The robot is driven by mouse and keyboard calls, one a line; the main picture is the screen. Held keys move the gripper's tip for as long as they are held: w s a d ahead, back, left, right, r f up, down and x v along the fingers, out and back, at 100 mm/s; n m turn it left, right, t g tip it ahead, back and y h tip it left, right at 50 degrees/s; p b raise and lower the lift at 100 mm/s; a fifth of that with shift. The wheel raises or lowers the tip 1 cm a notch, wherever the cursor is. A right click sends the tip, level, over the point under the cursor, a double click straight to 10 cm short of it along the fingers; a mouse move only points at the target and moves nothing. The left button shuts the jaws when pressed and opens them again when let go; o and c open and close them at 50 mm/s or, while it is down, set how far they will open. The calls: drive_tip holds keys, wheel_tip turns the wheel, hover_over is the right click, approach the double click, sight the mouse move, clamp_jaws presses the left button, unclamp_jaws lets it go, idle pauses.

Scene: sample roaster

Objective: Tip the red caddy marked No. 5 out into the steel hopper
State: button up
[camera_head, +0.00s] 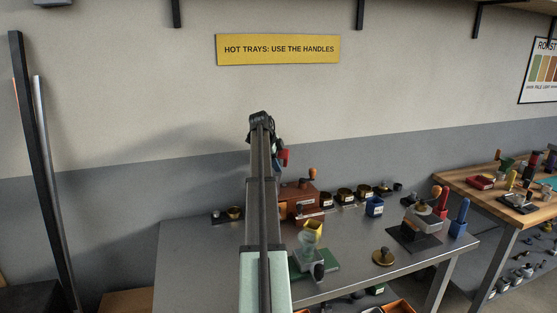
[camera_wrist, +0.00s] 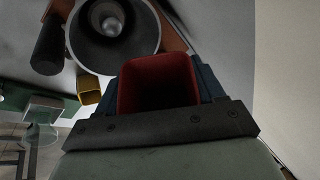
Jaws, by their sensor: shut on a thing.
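My gripper (camera_head: 276,146) is raised above the back of the steel table and shut on a red caddy (camera_head: 284,157). In the wrist view the red caddy (camera_wrist: 158,62) sits between the dark jaws (camera_wrist: 160,88), its square mouth facing the camera. Its inside is dark and I cannot see any contents. No number shows on it. In the head view my arm seems to hide the hopper.
A copper-brown machine (camera_head: 299,196) stands under my gripper. A yellow cup (camera_head: 312,228) and a green-based device (camera_head: 322,262) are nearer. Several dark jars, a blue caddy (camera_head: 375,206) and a grinder-like device (camera_head: 424,218) stand to the right. The table's left end is mostly clear.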

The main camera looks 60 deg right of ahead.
drive_tip(key=shift+w+f+n+g+h, duration=0.15)
drive_tip(key=shift+g+h, duration=0.1)
drive_tip(key=shift+g, duration=0.35)
drive_tip(key=shift+w+f+n+g+h, duration=0.15)
drive_tip(key=shift+g+h, duration=0.1)
drive_tip(key=shift+g, duration=0.35)
drive_tip(key=shift+w+a+r+n+g+h, duration=0.2)
drive_tip(key=shift+g+h, duration=0.25)
drive_tip(key=shift+g, duration=0.45)
drive_tip(key=shift+w+r+n+g+h, duration=0.1)
drive_tip(key=shift+r+n+g+h, duration=0.25)
drive_tip(key=shift+g, duration=0.55)
drive_tip(key=shift+r, duration=0.15)
drive_tip(key=shift+r, duration=1.35)
